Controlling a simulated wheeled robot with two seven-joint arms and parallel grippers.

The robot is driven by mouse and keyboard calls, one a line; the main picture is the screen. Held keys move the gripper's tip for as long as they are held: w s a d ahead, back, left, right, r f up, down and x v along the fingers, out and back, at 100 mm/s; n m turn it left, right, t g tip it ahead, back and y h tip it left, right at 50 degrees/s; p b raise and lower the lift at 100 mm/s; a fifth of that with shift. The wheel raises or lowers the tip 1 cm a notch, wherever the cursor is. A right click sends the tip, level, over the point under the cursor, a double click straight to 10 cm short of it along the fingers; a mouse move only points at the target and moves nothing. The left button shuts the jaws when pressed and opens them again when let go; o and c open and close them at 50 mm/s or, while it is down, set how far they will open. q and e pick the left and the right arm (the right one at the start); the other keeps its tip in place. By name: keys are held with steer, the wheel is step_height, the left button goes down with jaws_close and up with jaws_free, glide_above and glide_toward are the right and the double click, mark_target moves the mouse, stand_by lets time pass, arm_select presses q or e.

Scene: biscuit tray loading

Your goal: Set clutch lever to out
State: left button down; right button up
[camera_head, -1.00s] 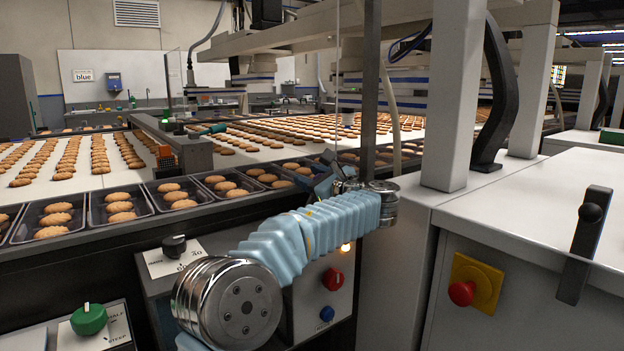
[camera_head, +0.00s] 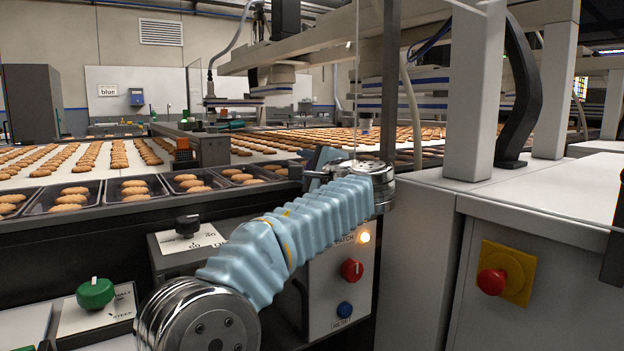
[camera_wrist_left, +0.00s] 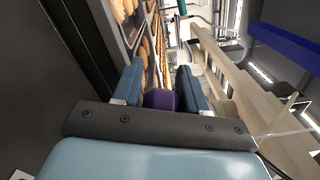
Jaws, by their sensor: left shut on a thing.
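My left gripper (camera_head: 322,160) is at the far end of my blue-sleeved left arm, above the front edge of the conveyor. In the head view its fingers are mostly hidden by my wrist. In the left wrist view the two dark blue fingers of my left gripper (camera_wrist_left: 160,85) are closed around the purple grip of the clutch lever (camera_wrist_left: 160,99). The lever's shaft and any out marking are hidden, so its setting cannot be read. My right gripper is in neither view.
A control panel (camera_head: 325,298) with a red knob (camera_head: 352,270) and blue button (camera_head: 345,309) stands below my forearm. A black knob (camera_head: 187,225) and green knob (camera_head: 95,293) are left. A red stop button (camera_head: 491,281) is on the right cabinet. Biscuit trays (camera_head: 88,208) line the conveyor.

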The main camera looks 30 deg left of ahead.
arm_select(q)
steer(key=shift+s+a+f+n+b, duration=0.15)
steer(key=shift+s+f+n+b, duration=0.4)
steer(key=shift+n+b, duration=0.55)
steer(key=shift+s+a+f+n+b, duration=0.15)
steer(key=shift+s+f+n+b, duration=0.35)
steer(key=shift+n+b, duration=0.55)
steer(key=shift+s+r, duration=0.1)
steer(key=c, duration=0.7)
jaws_free()
steer(key=shift+a, duration=0.1)
steer(key=shift+r, duration=0.1)
steer(key=v, duration=1.4)
steer(key=shift+a, duration=0.1)
